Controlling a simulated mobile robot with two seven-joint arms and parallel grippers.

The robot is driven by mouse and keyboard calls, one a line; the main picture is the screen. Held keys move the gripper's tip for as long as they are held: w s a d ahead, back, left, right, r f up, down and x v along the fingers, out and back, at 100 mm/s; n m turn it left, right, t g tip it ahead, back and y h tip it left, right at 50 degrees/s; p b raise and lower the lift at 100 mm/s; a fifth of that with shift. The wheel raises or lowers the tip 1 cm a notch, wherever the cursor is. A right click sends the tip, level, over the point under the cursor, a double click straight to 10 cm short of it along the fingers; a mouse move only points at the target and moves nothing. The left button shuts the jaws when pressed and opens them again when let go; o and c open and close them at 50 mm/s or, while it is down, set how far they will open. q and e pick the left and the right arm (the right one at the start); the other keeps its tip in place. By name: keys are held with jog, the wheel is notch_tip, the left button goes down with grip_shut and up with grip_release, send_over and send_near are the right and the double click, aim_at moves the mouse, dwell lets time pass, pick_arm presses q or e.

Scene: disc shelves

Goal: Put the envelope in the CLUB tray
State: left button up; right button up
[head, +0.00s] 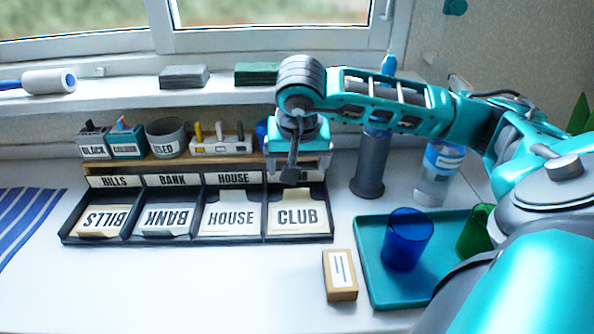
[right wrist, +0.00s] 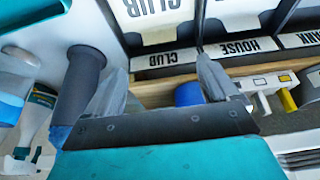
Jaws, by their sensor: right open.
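A cream envelope marked CLUB (head: 297,231) lies in the rightmost compartment of the black tray row, the CLUB tray (head: 328,228). The envelope also shows in the right wrist view (right wrist: 152,33), behind the CLUB label (right wrist: 166,60). My right gripper (head: 291,178) is above the back of that compartment and hides most of its label in the head view. In the right wrist view its fingers (right wrist: 162,70) are spread with nothing between them. The envelope lies apart from the fingers. My left gripper is not in view.
The BILLS, BANK and HOUSE compartments hold envelopes, left of CLUB. A wooden shelf (head: 160,162) with small containers stands behind. A dark cylinder (head: 370,165) and a bottle (head: 438,172) stand right. A teal tray (head: 373,275) holds cups; a small box (head: 340,275) is beside it.

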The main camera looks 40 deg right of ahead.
jog(key=v, duration=0.2)
jog(key=shift+s+a+r, duration=0.1)
jog(key=shift+r, duration=0.2)
dwell(0.3)
